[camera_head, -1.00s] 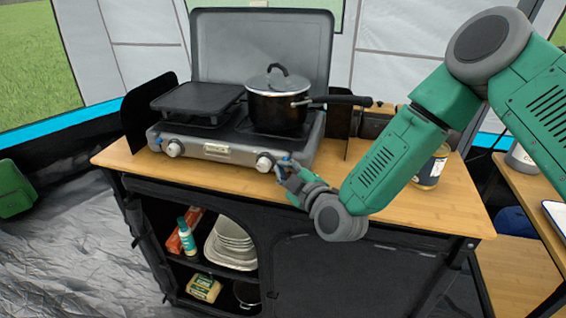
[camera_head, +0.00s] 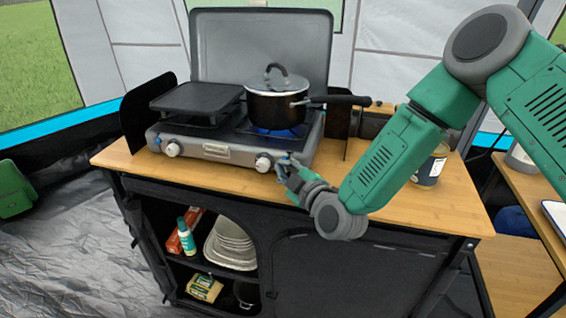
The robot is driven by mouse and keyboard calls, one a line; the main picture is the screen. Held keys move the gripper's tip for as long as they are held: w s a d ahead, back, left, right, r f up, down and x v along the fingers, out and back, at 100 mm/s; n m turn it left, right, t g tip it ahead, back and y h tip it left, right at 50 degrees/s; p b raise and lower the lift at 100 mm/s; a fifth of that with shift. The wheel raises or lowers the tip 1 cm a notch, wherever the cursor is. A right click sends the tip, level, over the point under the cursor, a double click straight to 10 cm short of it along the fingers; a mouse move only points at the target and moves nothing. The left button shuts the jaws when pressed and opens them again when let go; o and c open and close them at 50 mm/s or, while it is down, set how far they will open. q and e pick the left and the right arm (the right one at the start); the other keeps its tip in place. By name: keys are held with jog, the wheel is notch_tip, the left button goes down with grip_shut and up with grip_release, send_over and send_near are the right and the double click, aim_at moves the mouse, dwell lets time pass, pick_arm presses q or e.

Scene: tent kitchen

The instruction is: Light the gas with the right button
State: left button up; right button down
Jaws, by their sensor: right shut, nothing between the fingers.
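The camping stove (camera_head: 217,153) stands on the wooden counter with its lid up. Its right knob (camera_head: 263,163) is at the front right; the left knob (camera_head: 173,149) is at the front left. A blue flame (camera_head: 279,133) burns under the black pot (camera_head: 268,108) on the right burner. My right gripper (camera_head: 285,161) is shut and empty, its tips right beside the right knob; whether they touch it is hard to tell. My left gripper is not in view.
A black griddle (camera_head: 197,97) covers the left burner. The pot's handle (camera_head: 341,100) sticks out to the right above my right arm's side. A dark can (camera_head: 431,168) stands behind my forearm. The counter (camera_head: 215,178) is clear in front of the stove.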

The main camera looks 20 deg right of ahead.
jog(key=shift+s+a, duration=0.5)
jog(key=shift+a, duration=0.15)
jog(key=shift+s+a+r+p, duration=0.1)
jog(key=shift+s+a+p, duration=0.1)
jog(key=shift+s+a, duration=0.4)
jog(key=shift+s+a+f+p, duration=0.1)
jog(key=shift+s+a+p, duration=0.2)
jog(key=shift+s, duration=0.5)
jog(key=shift+s+a+r+p, duration=0.1)
jog(key=shift+s+a, duration=0.4)
jog(key=shift+s, duration=0.2)
jog(key=s+d+f+m+g, duration=0.2)
jog(key=s+f+m+g, duration=0.35)
jog(key=s+f, duration=0.85)
jog(key=s+d+f+m+g+h, duration=0.1)
jog(key=s+d+f+m+g, duration=0.1)
jog(key=s, duration=0.5)
jog(key=s+d+f+m+g+h, duration=0.1)
jog(key=s+d+f+m+g, duration=0.1)
jog(key=s+d+g, duration=0.3)
jog(key=s+d+f+m+g+h, duration=0.1)
jog(key=s+d+f+m+g, duration=0.1)
jog(key=s, duration=0.6)
notch_tip(320, 180, down, 3)
jog(key=shift+s+d+r+g+h, duration=0.15)
jog(key=shift+s+d+g+h, duration=0.2)
jog(key=shift+d+g, duration=0.5)
